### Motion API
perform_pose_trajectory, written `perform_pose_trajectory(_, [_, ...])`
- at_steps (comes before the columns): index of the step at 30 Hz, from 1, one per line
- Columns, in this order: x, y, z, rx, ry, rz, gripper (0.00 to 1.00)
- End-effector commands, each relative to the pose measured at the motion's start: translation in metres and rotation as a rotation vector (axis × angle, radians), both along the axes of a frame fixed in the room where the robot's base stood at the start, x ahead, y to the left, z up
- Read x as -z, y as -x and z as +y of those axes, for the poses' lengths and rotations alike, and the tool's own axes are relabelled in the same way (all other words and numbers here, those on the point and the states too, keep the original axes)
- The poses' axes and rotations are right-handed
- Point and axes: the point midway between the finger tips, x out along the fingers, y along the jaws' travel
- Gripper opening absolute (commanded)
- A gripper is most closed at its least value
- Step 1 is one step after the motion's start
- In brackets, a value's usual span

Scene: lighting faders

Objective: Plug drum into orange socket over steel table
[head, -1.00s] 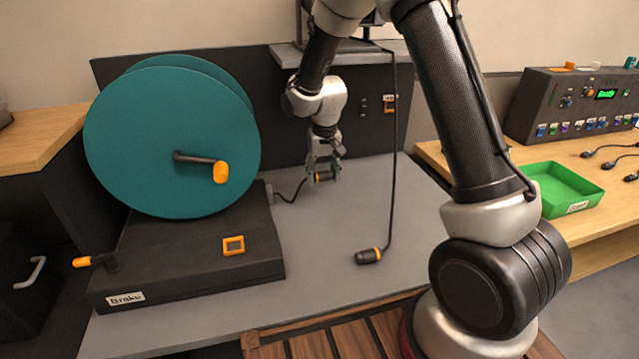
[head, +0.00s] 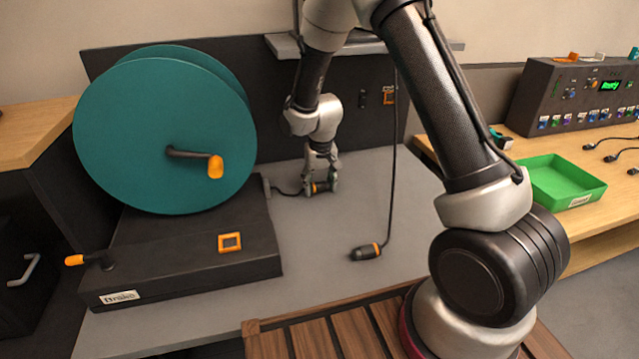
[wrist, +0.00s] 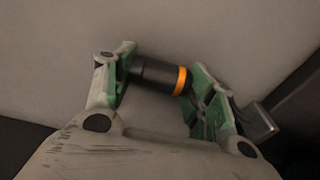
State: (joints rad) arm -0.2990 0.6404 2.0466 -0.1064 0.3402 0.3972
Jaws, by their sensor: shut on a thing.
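The teal cable drum (head: 140,120) stands on a black base on the left of the steel table (head: 320,240). A short dark cord runs from the base to a black plug with an orange band. My gripper (head: 320,187) is shut on this plug low over the table; whether the plug touches the table I cannot tell. In the wrist view the plug (wrist: 155,73) lies crosswise between the two green-padded fingers of my gripper (wrist: 162,78). The orange-framed socket (head: 389,95) is on the dark back panel, right of and above my gripper.
A second black and orange plug (head: 367,251) lies on the table, its cable hanging from above. A green tray (head: 562,180) and a console (head: 575,100) stand on the right bench.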

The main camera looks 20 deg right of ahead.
Motion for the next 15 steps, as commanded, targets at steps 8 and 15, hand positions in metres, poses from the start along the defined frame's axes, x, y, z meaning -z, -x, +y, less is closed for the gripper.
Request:
perform_pose_trajectory(8, [0.0027,0.0001,-0.0002,0.000,0.000,0.001,0.76])
perform_pose_trajectory(15, [0.0023,0.0001,-0.0002,0.000,0.000,0.000,0.76])
